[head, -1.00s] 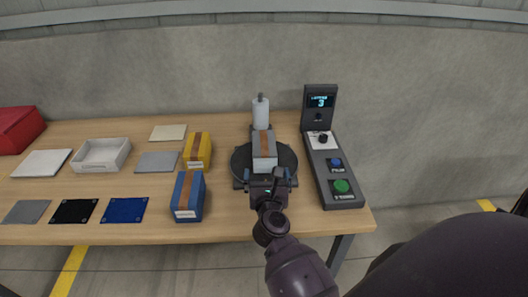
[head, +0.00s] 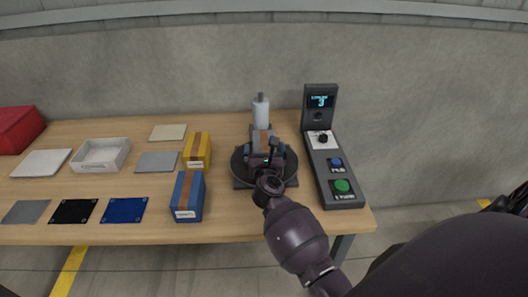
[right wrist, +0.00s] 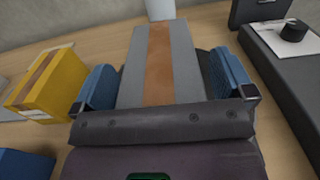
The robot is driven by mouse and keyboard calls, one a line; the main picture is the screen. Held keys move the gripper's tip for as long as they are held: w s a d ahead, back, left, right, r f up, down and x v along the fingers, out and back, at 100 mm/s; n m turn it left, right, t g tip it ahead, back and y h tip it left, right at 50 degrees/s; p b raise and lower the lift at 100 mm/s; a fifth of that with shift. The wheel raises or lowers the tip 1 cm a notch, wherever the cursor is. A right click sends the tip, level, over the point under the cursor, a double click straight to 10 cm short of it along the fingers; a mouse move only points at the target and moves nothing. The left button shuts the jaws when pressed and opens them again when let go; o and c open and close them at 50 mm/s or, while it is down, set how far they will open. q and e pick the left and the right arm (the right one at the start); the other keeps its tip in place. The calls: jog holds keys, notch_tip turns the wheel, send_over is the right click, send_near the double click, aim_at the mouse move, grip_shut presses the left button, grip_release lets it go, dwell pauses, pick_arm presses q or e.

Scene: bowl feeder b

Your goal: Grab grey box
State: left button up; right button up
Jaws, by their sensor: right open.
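The grey box (head: 261,132) has a brown strip along its top and sits on the round black turntable (head: 239,171). In the head view my right gripper (head: 266,152) is over the box and hides most of it. In the right wrist view the grey box (right wrist: 183,68) lies between the two blue-padded fingers of my right gripper (right wrist: 162,85). The fingers are open, one on each side of the box. Dark gaps show beside the box, though contact at the lower sides cannot be told. My left gripper is not in view.
A yellow box (head: 197,150) and a blue box (head: 188,196) stand left of the turntable. A white cylinder (head: 261,111) stands behind it. A control panel (head: 332,170) with green and blue buttons is close on the right. Flat mats and a white tray (head: 102,154) lie further left.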

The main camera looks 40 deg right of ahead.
jog(key=shift+c, duration=0.2)
jog(key=c, duration=1.2)
jog(key=shift+w+r, duration=0.1)
jog(key=shift+c, duration=0.2)
